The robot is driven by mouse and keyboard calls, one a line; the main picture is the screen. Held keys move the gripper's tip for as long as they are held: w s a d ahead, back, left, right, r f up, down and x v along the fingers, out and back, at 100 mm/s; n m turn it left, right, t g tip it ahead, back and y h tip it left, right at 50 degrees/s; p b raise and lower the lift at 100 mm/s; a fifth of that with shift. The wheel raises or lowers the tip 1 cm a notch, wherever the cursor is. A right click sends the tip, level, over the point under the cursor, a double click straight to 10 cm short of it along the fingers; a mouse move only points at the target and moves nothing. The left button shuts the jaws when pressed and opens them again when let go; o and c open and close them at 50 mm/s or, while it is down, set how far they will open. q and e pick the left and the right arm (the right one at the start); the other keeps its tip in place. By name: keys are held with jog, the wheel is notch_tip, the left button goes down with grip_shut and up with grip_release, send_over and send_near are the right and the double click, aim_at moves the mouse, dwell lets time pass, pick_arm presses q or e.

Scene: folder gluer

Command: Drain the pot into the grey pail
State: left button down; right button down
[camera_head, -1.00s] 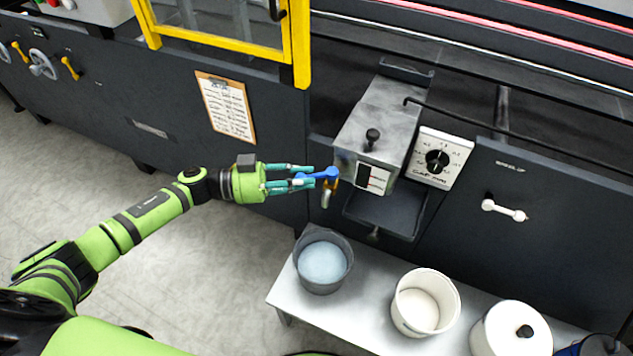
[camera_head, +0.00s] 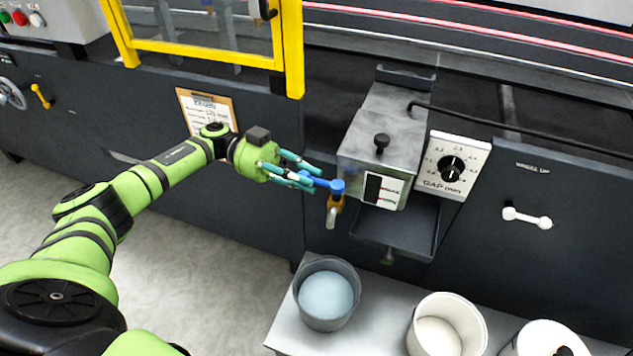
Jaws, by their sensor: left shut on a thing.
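The pot (camera_head: 370,145) is a grey metal box with a black-knobbed lid and a level window, mounted on the machine front. A brass drain cock (camera_head: 334,211) with a blue lever handle (camera_head: 326,184) sits at its lower left. My left gripper (camera_head: 311,182) is shut on the blue handle. The grey pail (camera_head: 326,293) stands on the bench below the cock, with pale blue liquid in it. I cannot make out a stream from the spout. My right gripper is not in view.
A drip tray (camera_head: 394,233) hangs under the pot. A white bucket (camera_head: 447,325) and a lidded white container (camera_head: 549,340) stand on the bench (camera_head: 375,325) to the right. A gap dial (camera_head: 452,168) is beside the pot. A yellow guard frame (camera_head: 292,50) is at upper left.

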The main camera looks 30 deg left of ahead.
pick_arm(q)
jog(key=shift+w+r, duration=0.15)
jog(key=shift+r, duration=0.2)
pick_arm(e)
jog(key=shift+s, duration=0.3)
pick_arm(q)
jog(key=c, duration=1)
grip_release()
jog(key=shift+c, duration=0.2)
jog(key=shift+f, duration=0.1)
jog(key=shift+f, duration=0.1)
jog(key=shift+a, duration=0.3)
jog(key=a, duration=0.6)
jog(key=shift+w+a, duration=0.25)
jog(key=shift+a, duration=0.15)
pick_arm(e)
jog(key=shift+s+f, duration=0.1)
